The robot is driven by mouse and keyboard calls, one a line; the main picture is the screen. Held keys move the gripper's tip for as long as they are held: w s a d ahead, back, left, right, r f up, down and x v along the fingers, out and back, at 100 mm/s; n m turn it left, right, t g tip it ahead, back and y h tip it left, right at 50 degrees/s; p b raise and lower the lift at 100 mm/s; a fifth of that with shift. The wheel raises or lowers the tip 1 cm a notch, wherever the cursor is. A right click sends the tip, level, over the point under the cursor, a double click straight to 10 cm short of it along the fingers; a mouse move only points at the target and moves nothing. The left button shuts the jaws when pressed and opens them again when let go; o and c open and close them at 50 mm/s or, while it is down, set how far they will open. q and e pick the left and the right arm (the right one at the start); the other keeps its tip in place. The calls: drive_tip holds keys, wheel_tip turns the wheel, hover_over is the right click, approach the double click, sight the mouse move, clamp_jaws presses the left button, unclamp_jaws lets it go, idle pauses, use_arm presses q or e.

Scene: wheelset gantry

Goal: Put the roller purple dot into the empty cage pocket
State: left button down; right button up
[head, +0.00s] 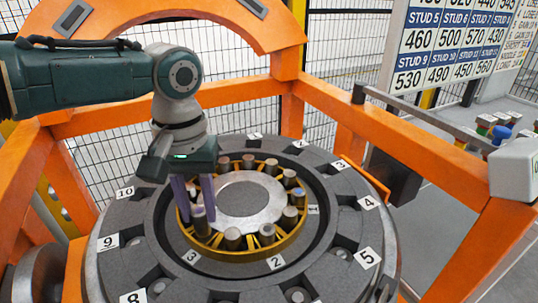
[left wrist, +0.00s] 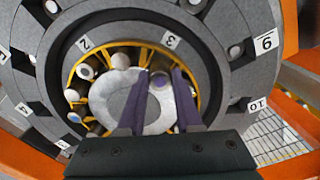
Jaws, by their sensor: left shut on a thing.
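My left gripper (head: 198,215) points down over the left front of the yellow cage (head: 267,252), its two purple fingers shut on the roller purple dot (head: 199,223). In the left wrist view the left gripper (left wrist: 162,72) has this grey roller with a purple end (left wrist: 160,79) between its fingertips. The roller is at the cage ring, near the label 3; I cannot tell whether it sits inside a pocket. Other grey rollers (head: 232,239) stand upright around the cage. The empty pocket cannot be made out; the fingers hide part of the ring. My right gripper is not in view.
A dark grey ring with numbered labels (head: 368,202) surrounds the cage, and a pale disc (head: 245,198) fills its middle. An orange gantry frame (head: 345,98) encloses it. A rail with coloured pieces (head: 500,133) and a number board (head: 455,40) stand at the right.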

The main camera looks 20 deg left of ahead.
sight(198, 212)
use_arm(q)
drive_tip(key=shift+p, duration=0.45)
idle(0.8)
drive_tip(key=shift+f, duration=0.3)
idle(0.4)
drive_tip(key=shift+r+p, duration=0.3)
drive_tip(key=shift+r, duration=0.05)
drive_tip(key=shift+p, duration=0.55)
idle(1.5)
drive_tip(key=shift+f+b, duration=1.3)
drive_tip(key=shift+f, duration=0.3)
drive_tip(key=c, duration=0.5)
unclamp_jaws()
